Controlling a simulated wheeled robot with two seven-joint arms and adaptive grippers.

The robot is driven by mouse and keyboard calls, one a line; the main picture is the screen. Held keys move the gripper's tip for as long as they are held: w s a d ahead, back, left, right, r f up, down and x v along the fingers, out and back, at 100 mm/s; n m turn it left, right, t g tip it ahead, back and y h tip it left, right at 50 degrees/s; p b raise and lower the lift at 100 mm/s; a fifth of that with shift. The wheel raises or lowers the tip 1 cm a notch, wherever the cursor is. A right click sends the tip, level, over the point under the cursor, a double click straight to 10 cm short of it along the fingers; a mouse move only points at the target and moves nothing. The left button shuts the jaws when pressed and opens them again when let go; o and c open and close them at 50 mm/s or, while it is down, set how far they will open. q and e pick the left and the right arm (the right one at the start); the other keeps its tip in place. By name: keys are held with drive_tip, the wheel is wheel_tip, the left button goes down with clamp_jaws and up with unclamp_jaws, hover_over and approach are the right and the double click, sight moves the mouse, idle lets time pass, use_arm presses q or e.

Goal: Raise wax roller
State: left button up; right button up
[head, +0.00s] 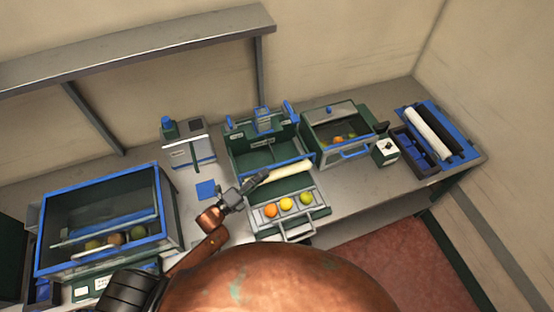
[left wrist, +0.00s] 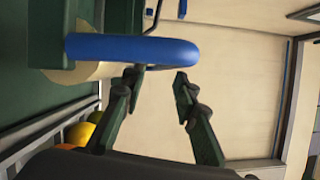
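A cream roller (head: 290,171) lies across the front of the green station with blue edges (head: 240,150), above a tray of fruit. In the left wrist view its cream end (left wrist: 85,73) shows partly behind a rounded blue bar (left wrist: 135,50). My left gripper (head: 262,177) is at the left end of the roller in the head view. In the left wrist view its two fingers (left wrist: 158,78) are apart with nothing between them, and the blue bar is just beyond the tips. I cannot tell whether a finger touches it. My right gripper is not in view.
A pull-out tray (head: 290,229) holds three fruits. A glass-fronted blue cabinet (head: 100,215) stands left, and a green box with a blue handle (head: 335,135) right. A grey shelf (head: 130,50) runs above.

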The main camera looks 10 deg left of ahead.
sight(275, 165)
use_arm(q)
drive_tip(key=p+x, duration=0.1)
drive_tip(key=x, duration=0.5)
drive_tip(key=shift+r, duration=0.1)
drive_tip(key=shift+w+d, duration=0.3)
drive_tip(key=shift+w, duration=0.05)
clamp_jaws()
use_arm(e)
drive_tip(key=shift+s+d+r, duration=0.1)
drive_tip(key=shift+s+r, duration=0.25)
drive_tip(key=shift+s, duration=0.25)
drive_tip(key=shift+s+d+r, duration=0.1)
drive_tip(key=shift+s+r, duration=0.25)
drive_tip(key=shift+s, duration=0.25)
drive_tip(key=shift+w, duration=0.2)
